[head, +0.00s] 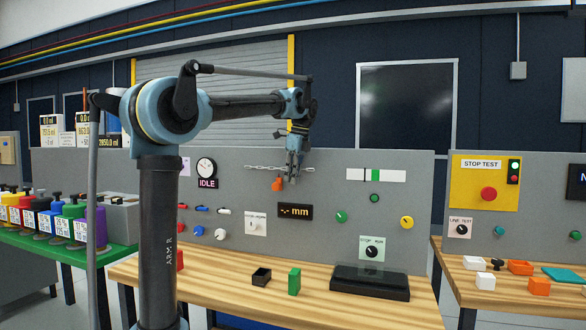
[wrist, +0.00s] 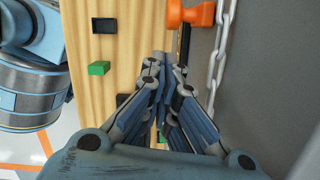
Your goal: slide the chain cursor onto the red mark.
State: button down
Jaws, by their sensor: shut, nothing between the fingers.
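The chain (head: 262,168) runs across the grey panel, and it also shows along the right of the wrist view (wrist: 222,50). The orange cursor (head: 277,184) sits at the chain, low on its line; it also shows at the top of the wrist view (wrist: 190,14). My gripper (head: 292,178) is shut and empty, in front of the panel just right of the cursor. In the wrist view its fingers (wrist: 168,72) point toward the cursor with a gap between. I cannot make out the red mark in either view; my gripper and wrist cover part of the chain.
A display (head: 296,211) and several knobs and switches are on the panel below the chain. A black box (head: 261,277), a green block (head: 294,281) and a dark tray (head: 370,283) stand on the wooden bench (head: 225,295). The air before the panel's right side is free.

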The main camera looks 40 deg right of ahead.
aim_at(278, 184)
jog(key=shift+w+a+f, duration=0.2)
jog(key=shift+w+f, duration=0.1)
jog(key=shift+w, duration=0.3)
jog(key=shift+w+a+f, duration=0.15)
jog(key=shift+w+f, duration=0.15)
jog(key=shift+w, duration=0.3)
jog(key=shift+w+a+f, duration=0.15)
jog(key=shift+w+a, duration=0.05)
jog(key=shift+w, duration=0.3)
